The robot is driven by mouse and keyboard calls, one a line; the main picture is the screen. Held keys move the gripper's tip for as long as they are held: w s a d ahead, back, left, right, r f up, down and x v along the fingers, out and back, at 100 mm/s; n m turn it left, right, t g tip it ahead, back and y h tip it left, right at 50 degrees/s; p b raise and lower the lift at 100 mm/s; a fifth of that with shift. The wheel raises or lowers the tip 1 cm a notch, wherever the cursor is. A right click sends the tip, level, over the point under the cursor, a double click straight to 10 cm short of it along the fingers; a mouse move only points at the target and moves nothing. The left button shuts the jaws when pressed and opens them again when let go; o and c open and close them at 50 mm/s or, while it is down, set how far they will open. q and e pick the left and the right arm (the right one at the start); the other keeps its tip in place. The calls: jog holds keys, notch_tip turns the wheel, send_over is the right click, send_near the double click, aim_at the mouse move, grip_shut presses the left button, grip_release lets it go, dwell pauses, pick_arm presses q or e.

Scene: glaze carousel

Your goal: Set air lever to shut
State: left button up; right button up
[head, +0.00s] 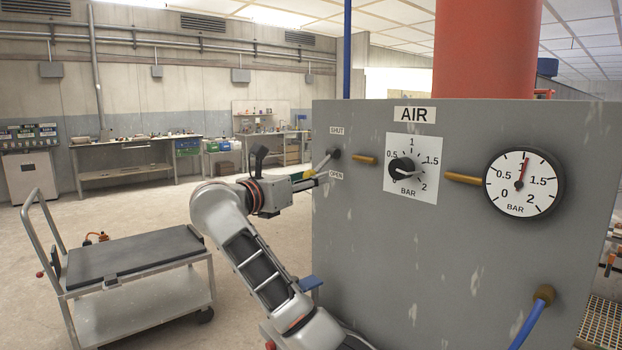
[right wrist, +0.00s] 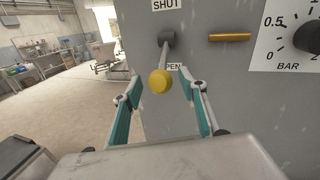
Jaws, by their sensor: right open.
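The air lever (head: 324,163) is a grey rod with a yellow knob (right wrist: 160,82) at its end, on the left side of the grey panel. It slants down from its pivot toward the OPEN label (head: 336,175); the SHUT label (head: 336,131) is above the pivot. My right gripper (head: 314,176) is at the lever's end. In the right wrist view its two teal-padded fingers (right wrist: 158,78) are apart, one on each side of the knob, with gaps visible. Part of the knob is hidden in the head view. My left gripper is not in view.
The grey panel (head: 420,270) fills the right side, with a regulator knob (head: 402,168) and a gauge (head: 523,182) reading just above 1 bar. A brass pipe (head: 366,160) sits right of the lever.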

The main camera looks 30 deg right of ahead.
jog(key=shift+w+d, duration=0.25)
jog(key=shift+d, duration=0.35)
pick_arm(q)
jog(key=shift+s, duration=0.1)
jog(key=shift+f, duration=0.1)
pick_arm(e)
grip_shut()
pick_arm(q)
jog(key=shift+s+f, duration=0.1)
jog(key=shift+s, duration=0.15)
